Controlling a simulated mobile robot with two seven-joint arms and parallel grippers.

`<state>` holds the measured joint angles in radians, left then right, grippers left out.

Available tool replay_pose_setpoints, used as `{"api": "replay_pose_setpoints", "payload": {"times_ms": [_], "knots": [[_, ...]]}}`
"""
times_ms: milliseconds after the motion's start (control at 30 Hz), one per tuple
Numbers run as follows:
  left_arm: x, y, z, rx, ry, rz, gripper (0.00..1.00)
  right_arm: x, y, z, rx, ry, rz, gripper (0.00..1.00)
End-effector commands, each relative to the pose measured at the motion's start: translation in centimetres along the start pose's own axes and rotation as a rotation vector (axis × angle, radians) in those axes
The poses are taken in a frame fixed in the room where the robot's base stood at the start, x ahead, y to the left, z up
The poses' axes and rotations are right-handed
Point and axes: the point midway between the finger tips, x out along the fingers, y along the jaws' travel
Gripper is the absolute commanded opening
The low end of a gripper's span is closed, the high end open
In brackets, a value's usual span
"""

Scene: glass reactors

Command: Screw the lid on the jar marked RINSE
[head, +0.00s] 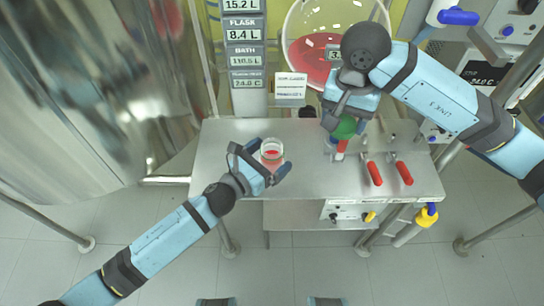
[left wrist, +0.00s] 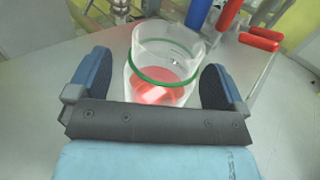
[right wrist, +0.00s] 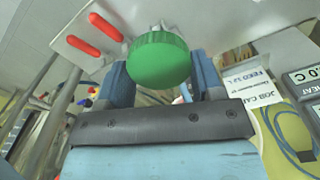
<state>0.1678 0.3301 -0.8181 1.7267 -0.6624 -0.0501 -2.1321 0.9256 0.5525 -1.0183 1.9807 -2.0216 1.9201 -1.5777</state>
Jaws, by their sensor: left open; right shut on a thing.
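The open clear jar (head: 271,155) with red liquid in it stands on the steel bench. It also shows in the left wrist view (left wrist: 163,70), with a green ring around it. No RINSE marking is readable. My left gripper (head: 273,171) is open, its fingers on both sides of the jar with gaps. My right gripper (head: 343,118) is shut on the green lid (head: 345,128), above the bench to the right of the jar. The lid fills the space between the fingers in the right wrist view (right wrist: 160,58).
The steel bench (head: 225,150) is clear left of the jar. Two red-handled levers (head: 373,173) (head: 404,172) are at its right. A round glass flask (head: 305,60) with red liquid hangs behind. A white card (head: 290,86) stands at the back.

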Motion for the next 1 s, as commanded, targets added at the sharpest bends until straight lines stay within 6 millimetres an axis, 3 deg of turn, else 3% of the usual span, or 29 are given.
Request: {"api": "replay_pose_setpoints", "payload": {"times_ms": [100,433,467,700,1000], "knots": [[0.86,-0.02,-0.04,0.001,0.001,0.0,0.97,-0.03,0.0,0.0,0.0,0.0,0.0,0.39],[0.93,-0.04,-0.05,0.0,0.001,0.0,0.97,-0.02,0.0,0.0,0.0,0.0,0.0,0.39],[0.93,-0.04,-0.05,0.0,0.001,0.0,0.95,-0.02,0.0,0.0,0.0,0.0,0.0,0.39],[0.92,-0.04,-0.05,0.0,0.001,0.0,0.4,-0.01,0.0,0.0,0.0,0.0,0.0,0.39],[0.94,-0.01,0.48,0.002,-0.001,-0.001,0.38,-0.18,0.0,0.0,0.0,0.0,0.0,0.39]]}}
